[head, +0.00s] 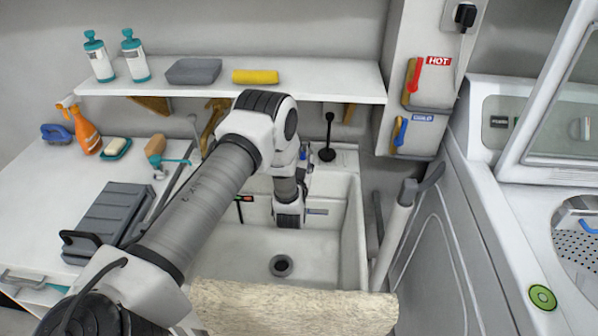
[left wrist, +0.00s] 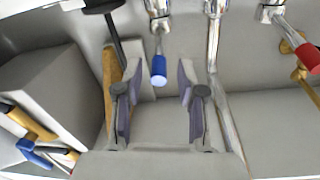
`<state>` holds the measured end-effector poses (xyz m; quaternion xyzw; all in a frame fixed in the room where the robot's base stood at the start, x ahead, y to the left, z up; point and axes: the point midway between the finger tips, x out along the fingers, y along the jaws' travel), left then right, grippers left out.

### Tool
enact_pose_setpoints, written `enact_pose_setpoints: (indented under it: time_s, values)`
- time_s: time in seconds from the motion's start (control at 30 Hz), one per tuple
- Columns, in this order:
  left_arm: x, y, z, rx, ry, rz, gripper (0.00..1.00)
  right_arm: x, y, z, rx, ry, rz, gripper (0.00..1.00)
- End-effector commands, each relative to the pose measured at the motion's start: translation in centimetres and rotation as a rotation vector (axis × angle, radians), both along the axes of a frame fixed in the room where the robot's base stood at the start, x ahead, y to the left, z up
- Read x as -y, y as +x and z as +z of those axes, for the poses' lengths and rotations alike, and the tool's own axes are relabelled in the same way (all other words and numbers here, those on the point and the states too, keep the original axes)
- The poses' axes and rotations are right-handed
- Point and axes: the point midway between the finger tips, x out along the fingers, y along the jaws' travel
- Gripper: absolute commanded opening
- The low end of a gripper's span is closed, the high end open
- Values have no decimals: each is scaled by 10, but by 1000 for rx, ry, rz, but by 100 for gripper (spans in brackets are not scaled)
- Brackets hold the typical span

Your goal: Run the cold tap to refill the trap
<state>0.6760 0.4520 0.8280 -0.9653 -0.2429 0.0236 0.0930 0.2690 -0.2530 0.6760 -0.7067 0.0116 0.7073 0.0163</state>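The cold tap's blue-tipped lever (left wrist: 159,70) hangs from its chrome body between the fingers of my left gripper (left wrist: 156,95) in the left wrist view. The fingers are open, with a gap on both sides of the lever. A small blue spot (head: 303,153) shows behind my arm in the head view, where most of this gripper is hidden. A chrome spout pipe (left wrist: 214,60) stands right of the fingers, and the red-tipped hot lever (left wrist: 310,58) is farther right. The white sink (head: 235,252) has an open drain (head: 281,266). The trap is hidden. My right gripper is out of view.
A black plunger (head: 327,153) stands behind the sink, close to my left gripper. A shelf (head: 330,85) spans above. Red HOT (head: 414,78) and blue COLD (head: 400,132) valve handles are on the right panel. A beige towel (head: 290,308) covers the sink front.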

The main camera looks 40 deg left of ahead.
Motion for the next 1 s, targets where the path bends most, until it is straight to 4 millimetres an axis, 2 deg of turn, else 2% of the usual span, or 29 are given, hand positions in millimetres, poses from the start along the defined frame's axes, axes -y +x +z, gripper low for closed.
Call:
enact_pose_setpoints:
  time_s: [0.2, 0.4, 0.53, 1.0]
  values:
    - [27, -50, -1, -5, -2, -1, 39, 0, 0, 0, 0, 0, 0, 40]
    - [43, -81, -1, -1, -2, -1, 39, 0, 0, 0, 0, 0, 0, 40]
    - [46, -86, 0, 0, 0, 1, 39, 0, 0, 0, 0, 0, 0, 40]
    - [45, -86, 1, 1, -1, 1, 39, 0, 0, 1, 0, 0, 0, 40]
